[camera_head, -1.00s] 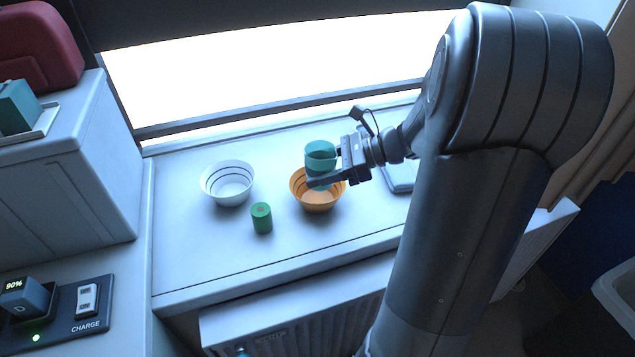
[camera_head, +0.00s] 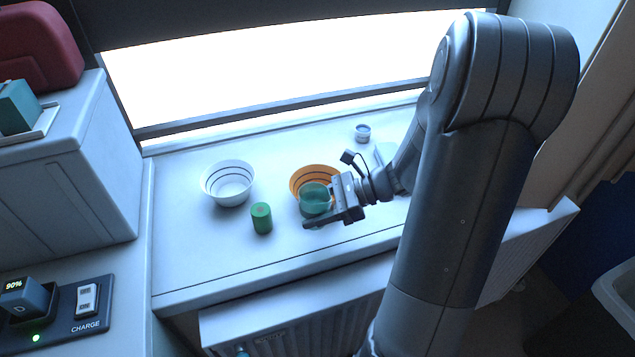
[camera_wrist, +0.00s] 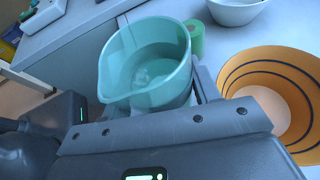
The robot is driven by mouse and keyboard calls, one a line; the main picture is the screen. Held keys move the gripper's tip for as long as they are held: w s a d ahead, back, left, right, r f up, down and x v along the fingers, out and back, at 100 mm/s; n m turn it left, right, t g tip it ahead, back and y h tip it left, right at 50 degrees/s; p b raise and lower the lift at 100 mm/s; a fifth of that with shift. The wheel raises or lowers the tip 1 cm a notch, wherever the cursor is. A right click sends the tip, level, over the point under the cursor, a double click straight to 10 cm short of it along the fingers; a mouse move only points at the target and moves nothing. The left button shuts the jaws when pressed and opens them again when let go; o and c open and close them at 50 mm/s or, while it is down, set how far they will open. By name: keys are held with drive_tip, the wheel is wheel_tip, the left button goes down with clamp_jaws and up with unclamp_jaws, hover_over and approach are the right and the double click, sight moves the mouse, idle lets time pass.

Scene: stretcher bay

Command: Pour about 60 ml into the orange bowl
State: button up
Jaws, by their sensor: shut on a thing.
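The orange bowl (camera_head: 302,177) stands on the white sill, partly hidden by the cup in the head view. In the wrist view the orange bowl (camera_wrist: 262,72) is at the right, with dark rings inside and no liquid that I can make out. My gripper (camera_head: 334,213) is shut on a teal cup (camera_head: 313,197) with a spout. In the wrist view the teal cup (camera_wrist: 147,62) is seen from above, with some clear liquid or glints at its bottom. It is beside the bowl, on the near side, and looks about upright.
A white bowl (camera_head: 228,184) with rings stands left of the orange one. A green cylinder (camera_head: 261,218) stands between them, nearer the front. A small jar (camera_head: 362,133) stands at the back right. The front left of the sill (camera_head: 200,260) is clear.

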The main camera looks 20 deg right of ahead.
sight(316, 185)
drive_tip(key=shift+f, duration=1.7)
drive_tip(key=shift+r, duration=0.1)
drive_tip(key=shift+w+d+r+m+g+y, duration=0.2)
drive_tip(key=shift+w+r+m+g, duration=0.1)
drive_tip(key=shift+r+m, duration=0.25)
drive_tip(key=shift+w+d+r+m+g+y, duration=0.1)
drive_tip(key=shift+w+r+m+g+y, duration=0.2)
drive_tip(key=shift+r, duration=0.35)
drive_tip(key=shift+w+d+r+m+g+y, duration=0.1)
drive_tip(key=shift+w+r+m, duration=0.2)
drive_tip(key=shift+r+m, duration=0.3)
drive_tip(key=shift+w+d+m+g+y, duration=0.2)
drive_tip(key=shift+w+m+g+y, duration=0.05)
drive_tip(key=shift+w+m, duration=0.3)
drive_tip(key=shift+w+d+m+g+y, duration=0.25)
drive_tip(key=shift+w+m, duration=0.15)
drive_tip(key=shift+m, duration=0.1)
drive_tip(key=shift+w+r+m+g+y, duration=0.15)
drive_tip(key=shift+r+m+g+y, duration=0.2)
drive_tip(key=shift+r+m, duration=0.3)
drive_tip(key=shift+r+m+y, duration=0.25)
drive_tip(key=shift+m, duration=0.4)
drive_tip(key=shift+r+m+y, duration=0.4)
drive_tip(key=shift+r+m, duration=0.1)
drive_tip(key=shift+m, duration=0.3)
drive_tip(key=shift+w+d+m+g, duration=0.15)
drive_tip(key=shift+m+g, duration=0.1)
drive_tip(key=shift+m, duration=0.05)
